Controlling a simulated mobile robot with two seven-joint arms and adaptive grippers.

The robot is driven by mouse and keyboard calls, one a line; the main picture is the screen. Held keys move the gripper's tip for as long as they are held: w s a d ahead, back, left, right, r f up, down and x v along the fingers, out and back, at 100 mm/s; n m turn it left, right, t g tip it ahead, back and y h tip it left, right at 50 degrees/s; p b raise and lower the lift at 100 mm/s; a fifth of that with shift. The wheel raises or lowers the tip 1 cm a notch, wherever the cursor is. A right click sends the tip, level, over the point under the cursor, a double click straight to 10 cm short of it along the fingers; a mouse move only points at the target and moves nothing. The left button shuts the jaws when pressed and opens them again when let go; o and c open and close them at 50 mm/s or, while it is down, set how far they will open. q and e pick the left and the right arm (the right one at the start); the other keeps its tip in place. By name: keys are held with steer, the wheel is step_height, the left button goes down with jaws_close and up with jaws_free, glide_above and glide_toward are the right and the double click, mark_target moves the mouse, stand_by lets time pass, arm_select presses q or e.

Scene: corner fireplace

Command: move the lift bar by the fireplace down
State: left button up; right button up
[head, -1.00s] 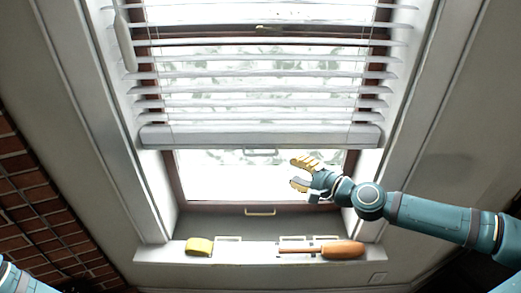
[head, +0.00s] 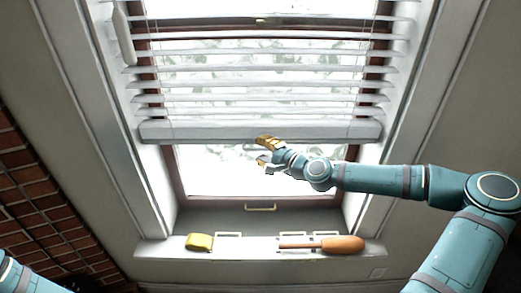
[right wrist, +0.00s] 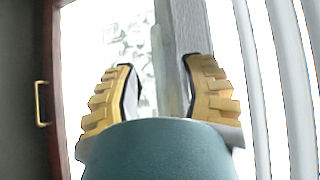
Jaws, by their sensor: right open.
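The lift bar (head: 200,132) is the thick pale rail along the bottom of the white slatted blind. It hangs level across the upper part of the window. My right gripper (head: 262,152) is open at the middle of the bar's lower edge, its upper finger overlapping the bar in the head view. In the right wrist view, the bar (right wrist: 180,35) runs between the two yellow-padded fingers (right wrist: 160,75), nearer the right one. I cannot tell whether a finger touches it. My left gripper is out of view; only a bit of that arm shows at the lower left.
A small handle (head: 260,208) sits on the lower window frame. Brick (head: 35,215) lines the left side. Glass is bare between the bar and the lower frame.

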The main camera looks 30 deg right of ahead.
steer(key=shift+w+a+f, duration=0.1)
steer(key=shift+w+a, duration=0.1)
steer(key=shift+w, duration=0.3)
jaws_close()
steer(key=shift+s, duration=0.1)
